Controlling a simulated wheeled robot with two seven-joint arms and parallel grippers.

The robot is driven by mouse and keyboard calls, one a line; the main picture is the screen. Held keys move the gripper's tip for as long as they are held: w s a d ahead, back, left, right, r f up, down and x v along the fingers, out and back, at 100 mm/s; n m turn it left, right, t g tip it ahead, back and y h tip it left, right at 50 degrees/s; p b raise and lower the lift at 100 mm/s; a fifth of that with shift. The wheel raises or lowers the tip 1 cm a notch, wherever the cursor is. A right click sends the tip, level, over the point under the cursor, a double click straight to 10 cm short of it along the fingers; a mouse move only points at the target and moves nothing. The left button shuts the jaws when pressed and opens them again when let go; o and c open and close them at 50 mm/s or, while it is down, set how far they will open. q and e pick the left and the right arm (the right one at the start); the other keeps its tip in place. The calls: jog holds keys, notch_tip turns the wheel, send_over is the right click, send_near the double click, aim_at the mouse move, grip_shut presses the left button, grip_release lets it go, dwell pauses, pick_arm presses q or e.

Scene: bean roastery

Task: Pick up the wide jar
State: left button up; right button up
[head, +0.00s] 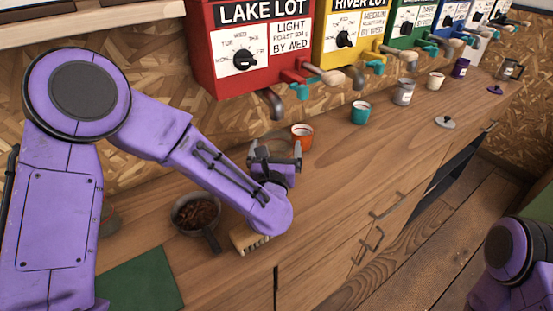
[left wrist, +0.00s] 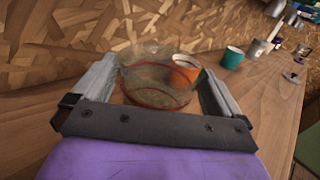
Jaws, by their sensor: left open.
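The wide jar (left wrist: 152,88) is clear glass with a reddish ring, and it stands on the wooden counter in the left wrist view. My left gripper (head: 275,152) is open, with one finger on each side of the jar in the left wrist view (left wrist: 155,92). I cannot tell whether either finger touches the glass. In the head view the jar is hidden or too hard to make out at the gripper. My right gripper is out of view; only part of my right arm shows at the lower right.
An orange mug (head: 302,136) stands close beyond the gripper, and a teal mug (head: 361,112) farther right. A pan of dark beans (head: 196,213) and a brush (head: 248,238) lie below my left forearm. A red dispenser (head: 252,50) overhangs the counter. The front middle counter is clear.

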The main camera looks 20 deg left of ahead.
pick_arm(q)
jog(key=shift+r, duration=0.1)
jog(key=c, duration=1.4)
